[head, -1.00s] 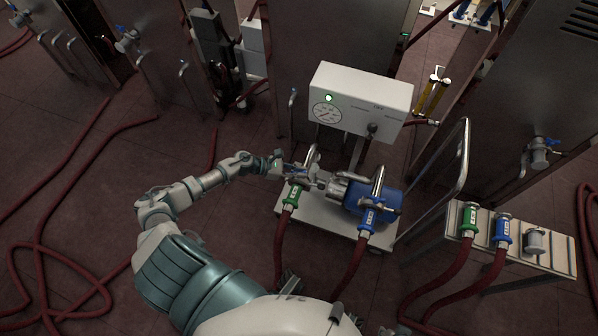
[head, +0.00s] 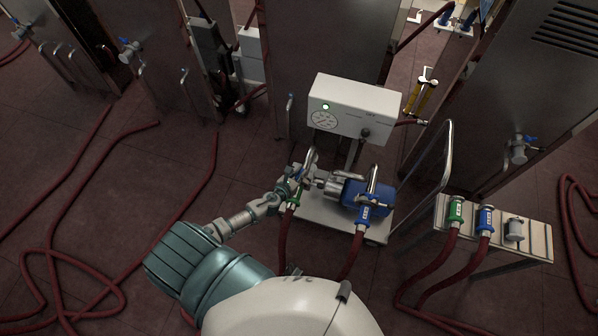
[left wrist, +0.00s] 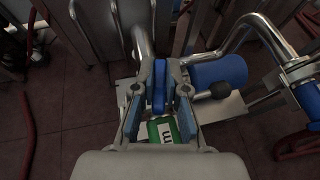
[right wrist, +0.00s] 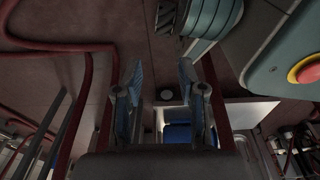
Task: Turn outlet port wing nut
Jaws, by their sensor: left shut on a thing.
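The pump cart (head: 379,238) carries a blue motor (head: 351,190) and metal pipes. A hose with a green label (left wrist: 160,131) joins the pump's left port, and a hose with a blue label (head: 364,213) joins the other port. My left gripper (head: 290,183) is at the green-labelled port. In the left wrist view its fingers are shut on a blue wing nut (left wrist: 159,85), just above the green label. The fingers hide part of the port. My right gripper (right wrist: 160,75) shows only in the right wrist view, open with nothing between its fingers.
A white control box (head: 352,106) with a gauge and green light stands behind the pump. A bench (head: 538,236) with green and blue couplings is at the right. A metal handrail (head: 447,150) rises beside the cart. Red hoses (head: 205,195) lie on the floor.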

